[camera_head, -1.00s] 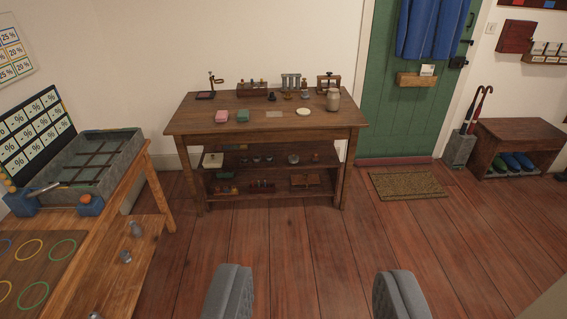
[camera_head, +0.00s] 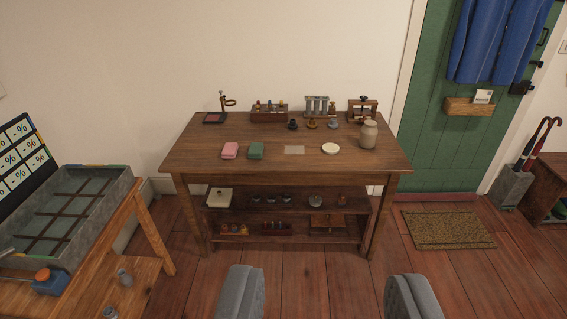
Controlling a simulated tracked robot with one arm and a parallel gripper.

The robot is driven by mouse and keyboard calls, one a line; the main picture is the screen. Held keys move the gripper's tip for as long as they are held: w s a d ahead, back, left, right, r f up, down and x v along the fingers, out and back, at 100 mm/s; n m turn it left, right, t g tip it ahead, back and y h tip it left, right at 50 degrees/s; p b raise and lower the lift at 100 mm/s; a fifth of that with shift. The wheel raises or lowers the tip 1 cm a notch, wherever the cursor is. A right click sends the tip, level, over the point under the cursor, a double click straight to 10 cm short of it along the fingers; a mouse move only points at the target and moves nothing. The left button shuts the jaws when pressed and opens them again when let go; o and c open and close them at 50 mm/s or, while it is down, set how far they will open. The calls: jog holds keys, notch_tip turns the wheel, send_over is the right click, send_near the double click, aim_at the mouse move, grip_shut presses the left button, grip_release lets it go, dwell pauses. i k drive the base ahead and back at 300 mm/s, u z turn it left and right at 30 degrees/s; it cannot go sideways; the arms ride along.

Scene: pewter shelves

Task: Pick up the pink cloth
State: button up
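The pink cloth (camera_head: 230,150) is a small folded block on the left part of the wooden table's top (camera_head: 200,159). A similar green cloth (camera_head: 256,151) lies just to its right, with a narrow gap between them. My gripper (camera_head: 326,295) shows as two grey fingers at the bottom of the view, wide apart with nothing between them. It is open, well in front of the table and clear of the cloth. Nothing hides the cloth.
A pale card (camera_head: 294,150), a white disc (camera_head: 330,148) and a grey jar (camera_head: 368,135) stand right of the cloths. Small stands and racks line the table's back. A wooden bench with a grey tray (camera_head: 62,262) is at left. Floor before the table is clear.

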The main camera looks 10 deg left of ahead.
aim_at(229, 151)
jog(key=u, duration=0.1)
jog(key=i, duration=1.3)
jog(key=u, duration=0.35)
jog(key=i, duration=2)
jog(key=u, duration=0.25)
